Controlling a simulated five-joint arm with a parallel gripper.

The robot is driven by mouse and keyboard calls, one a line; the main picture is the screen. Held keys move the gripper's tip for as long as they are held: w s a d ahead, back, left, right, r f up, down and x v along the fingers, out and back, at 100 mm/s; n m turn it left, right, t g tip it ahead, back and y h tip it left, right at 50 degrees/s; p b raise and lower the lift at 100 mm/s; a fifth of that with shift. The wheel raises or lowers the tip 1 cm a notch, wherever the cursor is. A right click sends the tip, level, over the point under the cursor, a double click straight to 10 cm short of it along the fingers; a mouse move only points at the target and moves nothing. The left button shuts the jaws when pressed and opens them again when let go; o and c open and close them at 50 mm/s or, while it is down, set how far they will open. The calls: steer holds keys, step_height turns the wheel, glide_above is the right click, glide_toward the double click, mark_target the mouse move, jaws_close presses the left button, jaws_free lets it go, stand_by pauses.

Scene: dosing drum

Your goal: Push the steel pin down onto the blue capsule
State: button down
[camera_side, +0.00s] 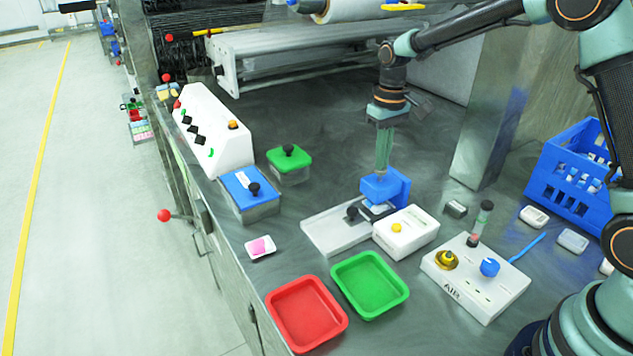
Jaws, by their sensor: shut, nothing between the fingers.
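My gripper (381,170) points straight down with its fingers together and empty. Its tips are at the top of a blue block (373,189), which stands at the back end of a white slide plate (326,237). I cannot tell whether the tips touch the block or something on it. The steel pin cannot be made out; the fingers and the block may hide it. I cannot make out the blue capsule either.
A white box with a yellow button (402,241) stands right of the plate. Red (323,340) and green (372,311) trays lie in front. Lidded blue (255,208) and green (287,175) containers are left. The AIR panel (463,304) and blue crate (541,187) are right.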

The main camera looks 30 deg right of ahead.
stand_by(0.3)
step_height(320, 180, up, 9)
stand_by(1.0)
steer(key=s+r+t, duration=0.1)
steer(key=s+t, duration=0.1)
steer(key=s, duration=0.7)
steer(key=s+a+r+t, duration=0.1)
steer(key=s+t, duration=0.2)
steer(key=s, duration=0.6)
steer(key=shift+s+a+r+t, duration=0.25)
steer(key=shift+r+t, duration=0.05)
steer(key=shift+r, duration=0.05)
